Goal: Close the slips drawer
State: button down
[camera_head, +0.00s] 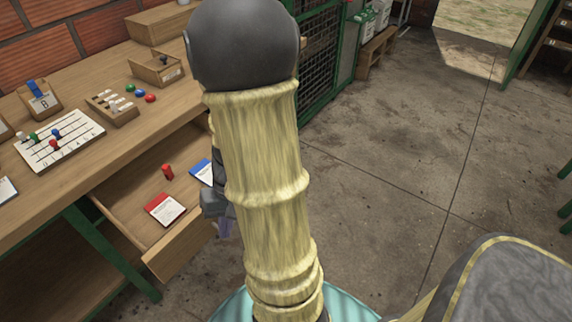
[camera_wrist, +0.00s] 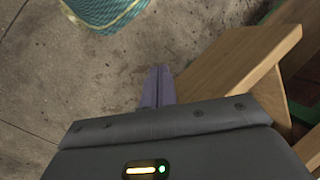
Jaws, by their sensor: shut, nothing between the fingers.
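The slips drawer (camera_head: 178,252) stands pulled out below the wooden bench, open at the top. Inside lie a red-and-white slip pad (camera_head: 165,209), a blue-and-white slip pad (camera_head: 203,171) and a small red object (camera_head: 168,172). My gripper (camera_head: 224,229) is mostly hidden behind my arm, near the drawer's front right corner. In the wrist view, my gripper's purple fingers (camera_wrist: 158,84) are together and empty. A wooden panel, apparently the drawer (camera_wrist: 222,68), is just right of them. I cannot tell whether they touch.
The bench top (camera_head: 130,138) holds a white board with pegs (camera_head: 60,140), small wooden holders and colored balls. A green bench leg (camera_head: 112,252) stands left of the drawer. A green mesh cage (camera_head: 318,65) stands behind. The concrete floor (camera_head: 400,150) at right is clear.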

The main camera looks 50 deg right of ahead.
jog(key=s+d+f+m+t+h+b, duration=0.1)
jog(key=d+m+t, duration=0.3)
jog(key=d, duration=0.5)
jog(key=s+d+f+m+t+h+b, duration=0.1)
jog(key=s+d+m+t, duration=0.3)
jog(key=d+t, duration=0.4)
jog(key=s+d+f+m+t+b, duration=0.2)
jog(key=d+t, duration=0.4)
jog(key=d, duration=0.6)
jog(key=shift+s+f+m+t+h+b, duration=0.2)
jog(key=shift+s+m+t+h+b, duration=0.3)
jog(key=shift+m+b, duration=0.55)
jog(key=shift+d, duration=0.15)
jog(key=w+a+b, duration=0.1)
jog(key=w+b, duration=0.1)
jog(key=w, duration=1.1)
jog(key=shift+w+y, duration=0.3)
jog(key=shift+w+a, duration=0.1)
